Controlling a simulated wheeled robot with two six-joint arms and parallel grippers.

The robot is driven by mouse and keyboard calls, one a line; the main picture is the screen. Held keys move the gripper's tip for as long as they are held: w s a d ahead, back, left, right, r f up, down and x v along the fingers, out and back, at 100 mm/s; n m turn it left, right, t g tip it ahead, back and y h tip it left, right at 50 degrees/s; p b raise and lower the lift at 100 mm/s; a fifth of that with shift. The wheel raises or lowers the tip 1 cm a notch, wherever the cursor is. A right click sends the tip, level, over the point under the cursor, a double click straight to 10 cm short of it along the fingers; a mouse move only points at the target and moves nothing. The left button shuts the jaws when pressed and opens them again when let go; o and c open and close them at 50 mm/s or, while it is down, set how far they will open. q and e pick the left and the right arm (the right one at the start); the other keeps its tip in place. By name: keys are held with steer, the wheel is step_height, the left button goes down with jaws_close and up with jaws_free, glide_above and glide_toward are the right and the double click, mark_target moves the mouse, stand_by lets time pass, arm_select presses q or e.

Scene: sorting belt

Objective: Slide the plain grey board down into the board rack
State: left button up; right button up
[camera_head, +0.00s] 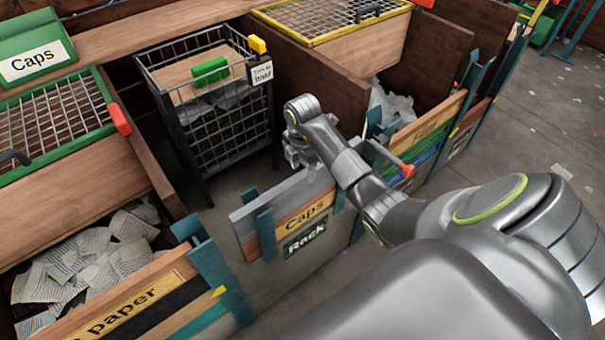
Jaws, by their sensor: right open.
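The plain grey board (286,195) is on edge at the rack, directly above the wooden board marked "Caps" (295,222). Its left end sticks out past the teal upright (266,236). The rack carries a dark green "Rack" sign (305,240) below the boards. My right gripper (299,160) is open just above the grey board's top edge, towards its right part. The fingertips are small and partly hidden by the wrist, so I cannot tell whether they touch the board. The board's right end is partly hidden by my right arm. My left gripper is out of view.
A black wire cart (222,125) with a green block (211,71) stands behind the rack. A bin of crumpled paper (95,250) is at the lower left. At right, a bin front has stacked boards (428,130) and a red-knobbed lever (408,171) nearby.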

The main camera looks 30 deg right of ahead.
step_height(320, 180, up, 5)
steer(key=shift+f+p, duration=0.1)
steer(key=shift+p, duration=0.2)
step_height(320, 180, up, 9)
steer(key=p, duration=0.8)
steer(key=shift+p, duration=0.3)
